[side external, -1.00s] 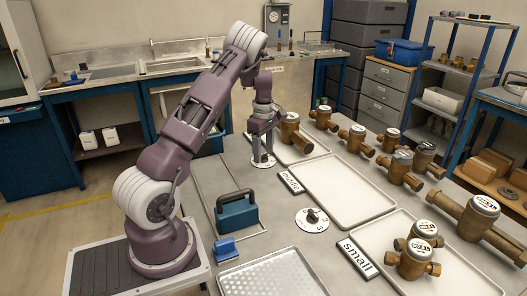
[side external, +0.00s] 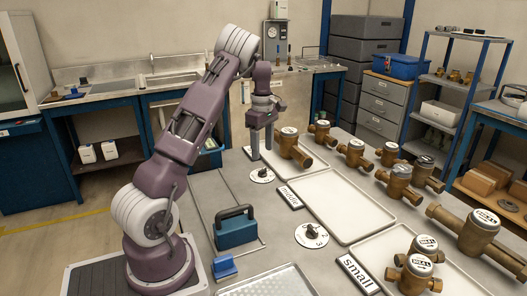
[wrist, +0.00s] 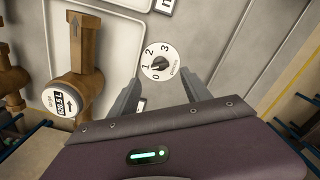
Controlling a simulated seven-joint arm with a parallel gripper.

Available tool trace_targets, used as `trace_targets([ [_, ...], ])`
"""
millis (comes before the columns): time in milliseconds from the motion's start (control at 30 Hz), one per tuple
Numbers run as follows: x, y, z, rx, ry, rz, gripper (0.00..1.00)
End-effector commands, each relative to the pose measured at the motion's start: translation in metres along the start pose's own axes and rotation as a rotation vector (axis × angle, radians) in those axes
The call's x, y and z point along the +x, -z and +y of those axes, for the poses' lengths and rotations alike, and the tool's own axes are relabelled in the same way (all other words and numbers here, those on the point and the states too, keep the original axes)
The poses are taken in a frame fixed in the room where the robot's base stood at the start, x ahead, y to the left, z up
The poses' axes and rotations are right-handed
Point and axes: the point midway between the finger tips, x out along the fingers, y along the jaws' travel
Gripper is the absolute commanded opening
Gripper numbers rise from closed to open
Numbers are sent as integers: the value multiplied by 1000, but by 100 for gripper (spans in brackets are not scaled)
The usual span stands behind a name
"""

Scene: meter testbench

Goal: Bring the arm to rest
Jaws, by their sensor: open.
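My gripper (side external: 262,153) hangs pointing down over the far white dial (side external: 262,175), with its two grey fingers apart. It holds nothing, and its fingertips look to be a little above the dial. In the wrist view the fingers of my gripper (wrist: 162,80) stand on either side of the view below the dial (wrist: 160,62). This dial has a dark knob and the numbers 0 to 3 round its rim. The arm is bent, with its elbow high.
A second dial (side external: 311,235) lies nearer. A teal box with a handle (side external: 236,228) and a blue block (side external: 224,267) stand left of it. White trays (side external: 345,240) and several brass meters (side external: 480,230) fill the right. A brass meter (wrist: 75,95) is left in the wrist view.

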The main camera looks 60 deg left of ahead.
Motion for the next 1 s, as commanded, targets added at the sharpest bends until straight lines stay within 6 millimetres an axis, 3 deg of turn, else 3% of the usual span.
trace_targets([
  [67,-8,-8,-2,27,-11,-10,56],
  [133,-32,-34,-11,124,-44,-37,56],
  [233,-86,-96,-49,400,-124,-90,56],
  [300,-121,-141,-92,650,-189,-109,56],
  [367,-145,-173,-136,879,-249,-104,56],
  [400,-156,-190,-169,1037,-289,-89,56],
  [500,-169,-215,-248,1421,-382,-9,56],
  [600,-164,-219,-310,1735,-454,113,56],
  [700,-152,-214,-344,1937,-495,223,56],
  [800,-145,-210,-359,2031,-511,286,56],
  [1000,-143,-209,-362,2051,-511,299,56],
])
